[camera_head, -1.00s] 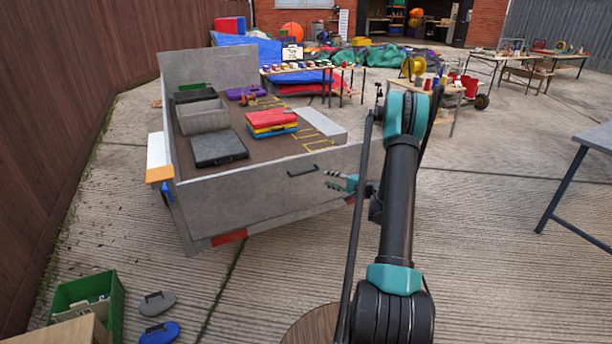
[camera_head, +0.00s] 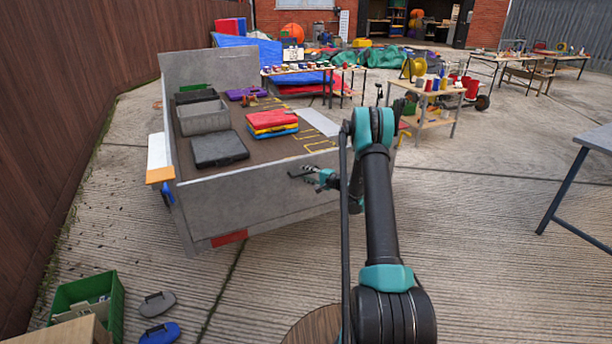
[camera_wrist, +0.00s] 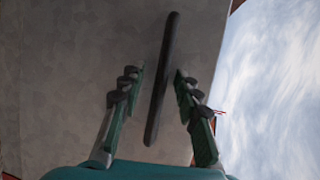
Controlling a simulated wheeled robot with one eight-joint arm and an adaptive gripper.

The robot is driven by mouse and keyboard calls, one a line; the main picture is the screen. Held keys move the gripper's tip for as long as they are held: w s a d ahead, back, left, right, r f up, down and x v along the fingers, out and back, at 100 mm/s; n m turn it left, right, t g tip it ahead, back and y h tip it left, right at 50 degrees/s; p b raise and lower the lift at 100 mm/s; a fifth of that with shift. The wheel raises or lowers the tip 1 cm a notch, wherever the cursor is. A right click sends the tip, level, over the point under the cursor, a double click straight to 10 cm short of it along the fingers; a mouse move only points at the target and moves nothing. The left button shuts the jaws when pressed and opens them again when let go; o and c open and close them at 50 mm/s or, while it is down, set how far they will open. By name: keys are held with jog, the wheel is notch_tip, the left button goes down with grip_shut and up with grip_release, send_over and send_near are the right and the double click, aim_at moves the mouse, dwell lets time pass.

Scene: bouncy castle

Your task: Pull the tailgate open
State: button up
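The grey tailgate (camera_head: 240,202) stands upright, closing the near end of the trailer. Its dark bar handle (camera_head: 296,175) is near the top edge, right of the middle. My gripper (camera_head: 312,176) is at the handle, reaching in from the right. In the wrist view the handle (camera_wrist: 162,80) runs between the two fingers of my gripper (camera_wrist: 158,88), with a visible gap on each side. The fingers are open and do not appear to touch it. The tailgate's grey face (camera_wrist: 75,70) fills the left of that view. My arm hides the tailgate's right end in the head view.
The trailer bed holds a grey crate (camera_head: 203,117), a black case (camera_head: 219,149) and red, yellow and blue cases (camera_head: 272,122). A green box (camera_head: 88,300) stands on the ground at lower left. Concrete before the tailgate is largely clear. A grey table (camera_head: 597,137) is at right.

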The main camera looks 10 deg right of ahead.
grip_shut()
jog(key=shift+s+f, duration=0.1)
dwell(0.5)
